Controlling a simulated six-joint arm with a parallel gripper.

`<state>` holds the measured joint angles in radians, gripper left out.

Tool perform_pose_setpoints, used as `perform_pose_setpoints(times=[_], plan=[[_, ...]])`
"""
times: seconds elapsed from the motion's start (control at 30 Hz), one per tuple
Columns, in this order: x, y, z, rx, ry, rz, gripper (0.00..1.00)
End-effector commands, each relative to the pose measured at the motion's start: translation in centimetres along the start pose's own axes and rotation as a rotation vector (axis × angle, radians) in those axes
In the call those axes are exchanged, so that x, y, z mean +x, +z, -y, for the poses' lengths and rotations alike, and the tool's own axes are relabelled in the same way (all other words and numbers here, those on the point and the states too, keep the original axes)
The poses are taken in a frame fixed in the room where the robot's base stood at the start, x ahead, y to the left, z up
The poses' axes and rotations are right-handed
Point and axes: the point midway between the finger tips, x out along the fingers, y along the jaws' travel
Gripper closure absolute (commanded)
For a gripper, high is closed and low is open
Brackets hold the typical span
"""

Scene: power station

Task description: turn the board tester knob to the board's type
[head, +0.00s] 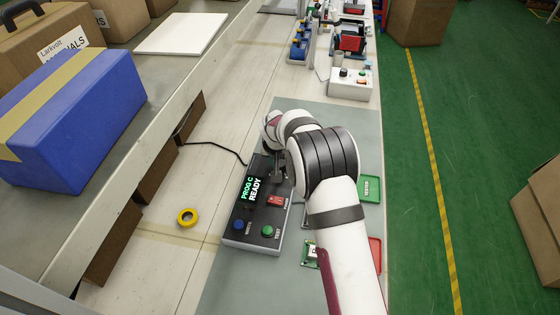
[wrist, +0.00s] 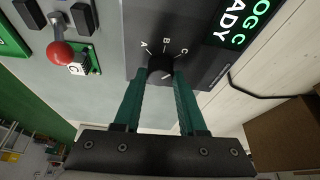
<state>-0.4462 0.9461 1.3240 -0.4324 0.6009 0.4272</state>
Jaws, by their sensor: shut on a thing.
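The board tester (head: 238,233) is a dark grey box on the mat. In the wrist view the round black knob (wrist: 160,67) sits below the marks A, B and C (wrist: 184,50). My gripper (wrist: 160,82) has its two teal fingers shut on the knob, one on each side. Which mark the knob's pointer faces is hard to tell. A green board (wrist: 84,55) with a white label reading "C" lies near a red-ball lever (wrist: 60,54). In the head view my arm hides the knob.
The tester has a blue button (head: 239,224), a green button (head: 267,231) and a red switch (head: 275,201). A green tray (head: 371,187) and a red tray (head: 376,246) lie right of my arm. Yellow tape (head: 187,217) lies left of the tester. A black cable runs leftward.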

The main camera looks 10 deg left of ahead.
Motion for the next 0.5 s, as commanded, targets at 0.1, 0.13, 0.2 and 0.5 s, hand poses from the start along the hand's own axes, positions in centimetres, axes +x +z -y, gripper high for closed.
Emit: perform_pose_setpoints(times=[0.1,0.13,0.2,0.5], plan=[[0.01,0.03,-0.15,-0.069,-0.029,0.002,1.00],[0.01,0.03,-0.16,-0.093,-0.039,0.001,1.00],[-0.01,0.01,-0.17,-0.148,-0.063,0.001,1.00],[0.03,-0.06,-0.35,-0.407,-0.173,0.001,1.00]])
